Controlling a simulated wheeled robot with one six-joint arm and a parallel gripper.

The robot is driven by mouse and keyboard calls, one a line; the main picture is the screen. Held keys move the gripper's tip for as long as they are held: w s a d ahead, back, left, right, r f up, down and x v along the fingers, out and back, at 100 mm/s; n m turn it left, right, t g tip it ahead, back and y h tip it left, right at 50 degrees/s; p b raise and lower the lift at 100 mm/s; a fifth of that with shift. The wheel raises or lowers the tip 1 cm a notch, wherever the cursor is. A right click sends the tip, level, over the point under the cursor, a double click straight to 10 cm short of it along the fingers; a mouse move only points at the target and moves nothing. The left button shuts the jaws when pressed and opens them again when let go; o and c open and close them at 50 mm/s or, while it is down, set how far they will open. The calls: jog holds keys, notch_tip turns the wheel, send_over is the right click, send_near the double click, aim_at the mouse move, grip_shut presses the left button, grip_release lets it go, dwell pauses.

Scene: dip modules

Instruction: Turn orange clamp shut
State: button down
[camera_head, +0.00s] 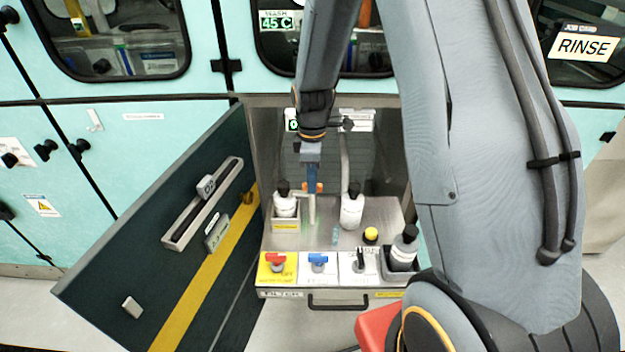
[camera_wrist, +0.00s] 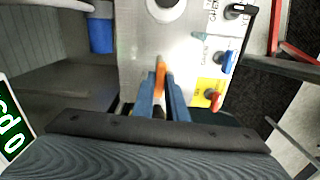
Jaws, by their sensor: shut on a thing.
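In the wrist view the orange clamp (camera_wrist: 160,76) stands out between the fingertips. My gripper (camera_head: 313,186) points down and is shut on the clamp; the blue fingers (camera_wrist: 160,92) also show in the wrist view. The fingers hide part of the clamp, and I cannot tell its exact turn angle.
White bottles (camera_head: 352,208) and (camera_head: 285,204) stand either side of the tube. Red (camera_head: 276,260) and blue (camera_head: 318,260) valve handles line the panel's front. A dark-capped bottle (camera_head: 403,250) sits front right. The open door (camera_head: 170,250) bounds the left.

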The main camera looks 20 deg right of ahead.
jog(key=shift+w+n, duration=0.1)
jog(key=shift+n, duration=0.4)
jog(key=c, duration=1.8)
grip_release()
jog(key=shift+o, duration=0.2)
jog(key=shift+r+b, duration=0.85)
jog(key=shift+r, duration=3.1)
jog(key=s+r+m+t, duration=0.1)
jog(key=s+r+m, duration=0.1)
jog(key=s+m, duration=1.2)
jog(key=s, duration=0.3)
jog(key=shift+s+m, duration=0.3)
jog(key=shift+s, duration=0.1)
